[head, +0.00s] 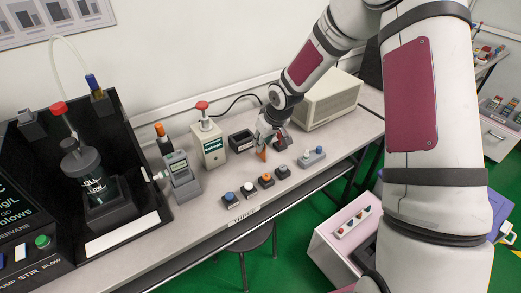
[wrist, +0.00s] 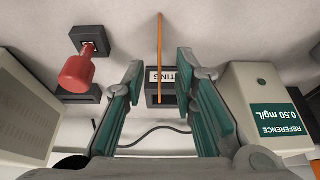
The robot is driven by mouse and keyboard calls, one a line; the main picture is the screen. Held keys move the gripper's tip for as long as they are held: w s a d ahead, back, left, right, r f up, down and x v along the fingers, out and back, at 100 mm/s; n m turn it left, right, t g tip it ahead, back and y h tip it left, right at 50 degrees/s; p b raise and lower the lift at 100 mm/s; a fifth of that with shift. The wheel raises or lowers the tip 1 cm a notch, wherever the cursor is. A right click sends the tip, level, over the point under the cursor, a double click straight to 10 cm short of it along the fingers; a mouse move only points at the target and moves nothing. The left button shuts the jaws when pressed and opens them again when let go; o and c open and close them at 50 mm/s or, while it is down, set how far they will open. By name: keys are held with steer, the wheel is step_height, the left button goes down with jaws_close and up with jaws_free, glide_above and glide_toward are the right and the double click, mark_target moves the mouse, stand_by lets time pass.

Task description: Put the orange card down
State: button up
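The thin orange card (head: 262,155) shows just below my gripper (head: 265,145), over the light bench. In the wrist view the orange card (wrist: 160,45) is seen edge-on, between the two green-padded fingers of my gripper (wrist: 160,59). The fingers are spread, with a visible gap on both sides of the card. A small black open box (head: 240,141) stands just left of my gripper. In the wrist view this box (wrist: 153,92), with a white label ending in "TING", shows beyond the card. Whether the card's lower edge touches the bench cannot be told.
A red-topped device (wrist: 80,70) stands close beside the fingers. A meter marked REFERENCE (head: 209,143) is left of the box, and a beige case (head: 325,99) is behind right. Several small button blocks (head: 265,181) line the bench front.

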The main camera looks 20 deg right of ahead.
mark_target(261, 158)
steer(key=x, duration=0.4)
steer(key=shift+w, duration=0.1)
steer(key=shift+c, duration=0.6)
jaws_close()
